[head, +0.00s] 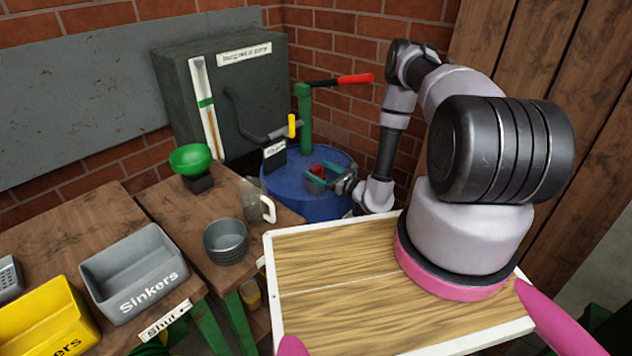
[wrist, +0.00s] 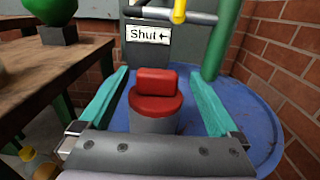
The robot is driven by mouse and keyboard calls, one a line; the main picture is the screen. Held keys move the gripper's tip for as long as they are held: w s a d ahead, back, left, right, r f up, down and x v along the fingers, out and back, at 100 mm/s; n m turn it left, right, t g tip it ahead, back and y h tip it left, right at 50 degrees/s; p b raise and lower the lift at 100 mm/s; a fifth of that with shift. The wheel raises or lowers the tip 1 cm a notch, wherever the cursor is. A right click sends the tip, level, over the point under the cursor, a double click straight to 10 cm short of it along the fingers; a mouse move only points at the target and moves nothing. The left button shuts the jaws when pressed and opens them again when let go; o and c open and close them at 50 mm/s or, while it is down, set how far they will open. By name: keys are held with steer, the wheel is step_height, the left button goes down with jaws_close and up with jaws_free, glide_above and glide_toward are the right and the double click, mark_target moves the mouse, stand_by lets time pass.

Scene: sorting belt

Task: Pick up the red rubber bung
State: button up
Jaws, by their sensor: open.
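The red rubber bung (wrist: 157,92) sits on top of a grey cylinder (wrist: 153,124) in the wrist view. It has a round base with a raised block grip on top. In the head view the bung (head: 317,169) is a small red patch over the blue drum (head: 285,190). My gripper (wrist: 160,84) is open, with one teal finger on each side of the bung and a visible gap on both sides. In the head view my gripper (head: 320,175) reaches over the drum. The lower part of the grey cylinder is hidden behind the gripper's body.
A green post with a red-handled lever (head: 305,115) rises behind the gripper. A yellow-ended handle (head: 291,126) and a "Shut" sign (wrist: 149,34) are close by. A wooden bench with a green bowl (head: 190,158), jug (head: 258,203) and grey tin (head: 226,242) stands left. Brick wall is at right.

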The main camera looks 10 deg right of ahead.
steer(key=x, duration=0.4)
steer(key=shift+w+a, duration=0.15)
steer(key=shift+a, duration=0.1)
steer(key=shift+c, duration=0.3)
jaws_close()
